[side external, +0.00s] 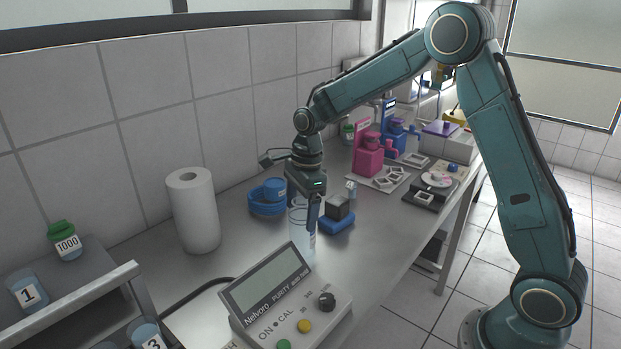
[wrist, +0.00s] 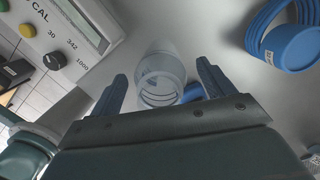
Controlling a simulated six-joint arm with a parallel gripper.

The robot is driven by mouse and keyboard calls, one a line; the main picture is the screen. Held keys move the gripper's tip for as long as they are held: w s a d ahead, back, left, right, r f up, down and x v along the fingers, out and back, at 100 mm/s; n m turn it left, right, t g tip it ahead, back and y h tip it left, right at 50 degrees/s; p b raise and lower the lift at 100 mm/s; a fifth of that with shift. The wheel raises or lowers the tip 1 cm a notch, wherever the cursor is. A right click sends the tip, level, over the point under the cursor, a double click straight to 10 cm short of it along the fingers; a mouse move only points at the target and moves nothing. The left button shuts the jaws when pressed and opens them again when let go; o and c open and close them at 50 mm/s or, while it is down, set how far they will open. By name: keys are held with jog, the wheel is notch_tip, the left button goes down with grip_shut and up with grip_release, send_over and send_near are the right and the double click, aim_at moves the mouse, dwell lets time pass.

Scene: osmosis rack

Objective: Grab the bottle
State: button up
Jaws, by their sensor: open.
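A clear, empty-looking bottle (side external: 300,238) stands upright on the steel bench behind the meter. It also shows in the wrist view (wrist: 161,65), where its round open mouth faces the camera. My gripper (side external: 304,215) points down over the bottle. Its two fingers (wrist: 162,80) are apart, one on each side of the bottle in the wrist view, with a gap on both sides. Part of the bottle is hidden behind a finger in the side view. Labelled bottles stand on the rack at left: a green-capped one marked 1000 (side external: 66,240) and one marked 1 (side external: 28,292).
The purity meter (side external: 285,300) is close in front of the bottle. Pink (side external: 368,155) and blue dispensers stand farther back.

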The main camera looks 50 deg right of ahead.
jog(key=shift+f, duration=0.25)
jog(key=shift+c, duration=0.2)
jog(key=c, duration=1.3)
jog(key=shift+o, duration=0.2)
jog(key=shift+r, duration=0.15)
notch_tip(320, 180, up, 20)
dwell(0.5)
